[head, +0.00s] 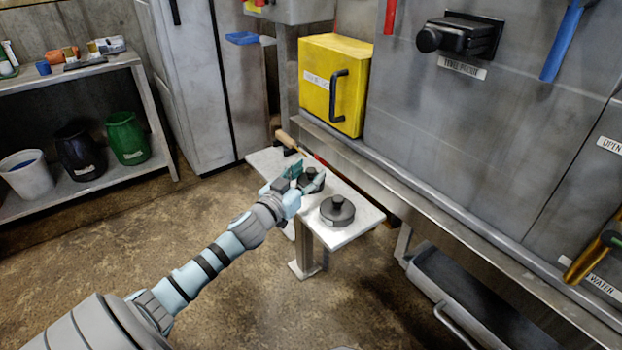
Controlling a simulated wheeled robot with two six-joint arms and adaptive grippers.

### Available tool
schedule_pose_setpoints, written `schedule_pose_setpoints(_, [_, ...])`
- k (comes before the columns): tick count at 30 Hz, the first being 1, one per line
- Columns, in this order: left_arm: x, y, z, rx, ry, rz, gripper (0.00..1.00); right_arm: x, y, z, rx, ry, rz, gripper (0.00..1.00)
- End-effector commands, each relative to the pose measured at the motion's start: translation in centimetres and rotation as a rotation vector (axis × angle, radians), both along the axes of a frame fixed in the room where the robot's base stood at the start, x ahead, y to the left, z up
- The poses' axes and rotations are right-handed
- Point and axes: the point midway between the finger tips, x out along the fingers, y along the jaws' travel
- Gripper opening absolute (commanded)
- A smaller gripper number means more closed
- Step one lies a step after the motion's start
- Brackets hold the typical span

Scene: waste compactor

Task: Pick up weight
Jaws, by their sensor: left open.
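A round dark grey weight (337,211) with a small knob on top stands upright on a narrow white bench (357,232). My left gripper (305,178) is open at the middle of the bench, to the left of this weight and apart from it. A second, smaller dark weight (317,184) stands at the fingers and is partly hidden by them. I cannot tell whether the fingers touch it. My right gripper is not in view.
A tool with a wooden handle (290,143) lies at the far end of the bench. The grey compactor (440,130) borders the bench on the right. Open floor (200,250) lies to the left.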

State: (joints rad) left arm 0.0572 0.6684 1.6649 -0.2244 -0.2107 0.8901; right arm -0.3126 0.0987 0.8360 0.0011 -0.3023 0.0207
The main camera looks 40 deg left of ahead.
Motion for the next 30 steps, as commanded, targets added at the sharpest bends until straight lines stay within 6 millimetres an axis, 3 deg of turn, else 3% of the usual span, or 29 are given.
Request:
schedule_pose_setpoints(3, [1.34,0.11,0.08,-0.003,-0.002,0.001,0.46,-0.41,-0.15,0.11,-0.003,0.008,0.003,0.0])
schedule_pose_setpoints(10, [1.56,0.11,-0.04,0.001,-0.002,-0.001,0.46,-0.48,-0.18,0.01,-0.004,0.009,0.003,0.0])
schedule_pose_setpoints(19, [1.54,0.1,-0.06,0.002,-0.001,-0.001,0.0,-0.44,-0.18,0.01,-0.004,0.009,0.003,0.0])
schedule_pose_setpoints(30, [1.55,0.08,0.06,0.003,-0.003,-0.002,0.0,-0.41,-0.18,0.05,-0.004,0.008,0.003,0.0])
